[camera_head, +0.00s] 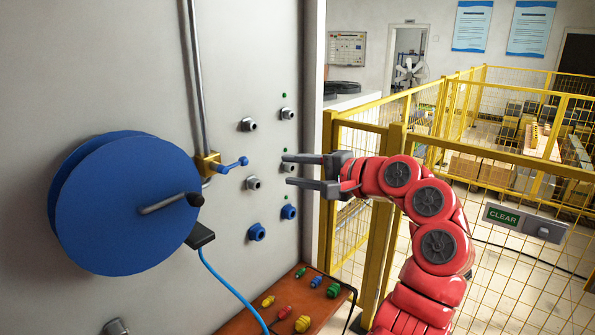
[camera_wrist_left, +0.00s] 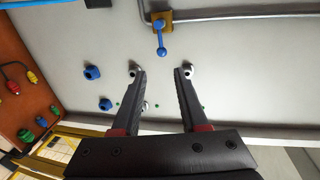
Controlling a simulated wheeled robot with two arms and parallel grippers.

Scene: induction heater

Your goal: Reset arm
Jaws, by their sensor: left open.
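My left gripper (camera_head: 290,169) is open and empty in front of the grey panel (camera_head: 262,60). Its two dark fingers point left toward the panel, one above the other. One grey fitting (camera_head: 288,166) shows between the fingers in the head view; I cannot tell whether they touch the panel. In the left wrist view the gripper (camera_wrist_left: 160,72) has its fingers spread wide, with bare panel between the tips. Grey fittings show close to both tips. My red left arm (camera_head: 430,240) bends down to the lower right. My right gripper is not in view.
A big blue reel (camera_head: 125,205) with a crank and a blue-handled valve (camera_head: 232,165) are on the panel. Blue fittings (camera_head: 257,232) sit lower. An orange tray (camera_head: 245,318) holds coloured connectors. A yellow fence (camera_head: 470,165) with a CLEAR sign (camera_head: 504,217) stands right, behind my arm.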

